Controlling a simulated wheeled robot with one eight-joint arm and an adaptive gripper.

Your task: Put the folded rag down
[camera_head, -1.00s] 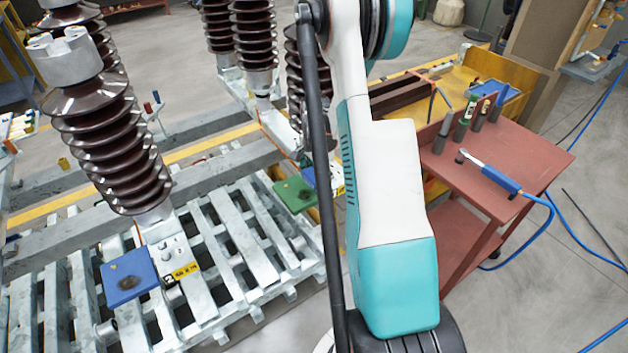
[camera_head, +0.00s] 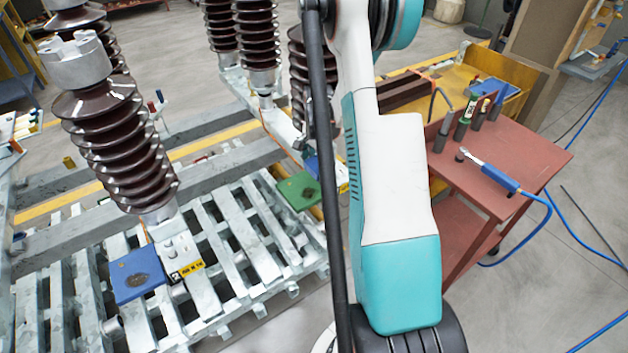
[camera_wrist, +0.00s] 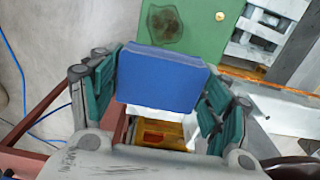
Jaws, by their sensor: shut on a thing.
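My gripper (camera_wrist: 160,95) is shut on the folded rag (camera_wrist: 160,80), a blue, flat pad held between its teal-padded fingers in the wrist view. A green square pad (camera_wrist: 185,25) with a dark stain lies beyond it; the rag's far edge overlaps it in this view, and I cannot tell the height gap. In the head view the green pad (camera_head: 298,191) lies at the slatted metal frame's right edge. A small blue patch (camera_head: 312,164) beside it looks like the held rag, mostly hidden by my arm.
Another blue pad (camera_head: 137,273) with a dark stain lies by the nearest brown ribbed insulator (camera_head: 120,145). A red cart (camera_head: 510,165) with several upright tools and a blue-handled tool (camera_head: 490,170) stands right. A blue hose (camera_head: 545,222) hangs beside it. Grey floor is open at lower right.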

